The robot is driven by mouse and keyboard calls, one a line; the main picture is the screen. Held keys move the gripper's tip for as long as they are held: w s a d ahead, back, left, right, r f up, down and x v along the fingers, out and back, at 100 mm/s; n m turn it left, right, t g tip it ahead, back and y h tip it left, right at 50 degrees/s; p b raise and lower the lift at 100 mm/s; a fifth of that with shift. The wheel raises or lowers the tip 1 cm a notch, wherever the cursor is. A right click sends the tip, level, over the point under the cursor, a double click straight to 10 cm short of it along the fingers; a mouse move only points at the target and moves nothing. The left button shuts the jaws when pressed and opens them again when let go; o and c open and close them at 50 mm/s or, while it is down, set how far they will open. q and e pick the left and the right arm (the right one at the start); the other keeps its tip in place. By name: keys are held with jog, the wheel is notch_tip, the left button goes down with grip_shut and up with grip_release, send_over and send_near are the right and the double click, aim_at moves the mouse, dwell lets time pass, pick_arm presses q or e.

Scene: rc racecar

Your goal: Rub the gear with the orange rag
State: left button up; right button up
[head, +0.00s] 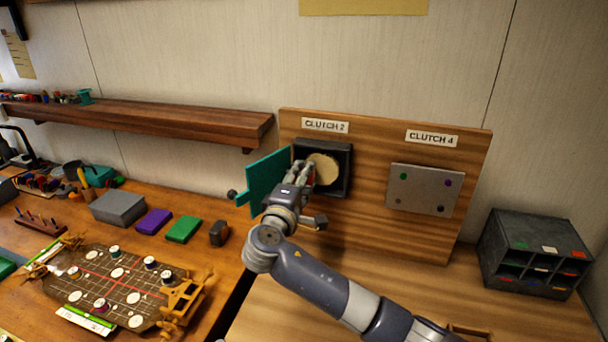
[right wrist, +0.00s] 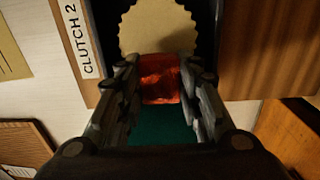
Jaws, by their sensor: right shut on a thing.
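The gear (head: 323,169) is a tan toothed disc inside the dark open box (head: 346,184) under the CLUTCH 2 label. It also shows at the top of the right wrist view (right wrist: 165,30). My right gripper (head: 305,170) is at the left part of the box opening, in front of the gear. In the right wrist view, the orange rag (right wrist: 160,78) lies between its fingers, close against the gear's lower edge in the picture. I cannot tell whether rag and gear touch. My left gripper is not in view.
The teal door (head: 266,180) stands open left of the box, close to my gripper. A grey plate (head: 424,190) covers CLUTCH 4. A dark compartment organizer (head: 535,252) stands at right. A car chassis (head: 120,290) and several blocks are on the left table.

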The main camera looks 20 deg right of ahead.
jog(key=shift+p+v, duration=0.55)
jog(key=shift+v, duration=1.85)
jog(key=v, duration=0.3)
jog(key=shift+a+r+p, duration=0.1)
jog(key=shift+p, duration=0.3)
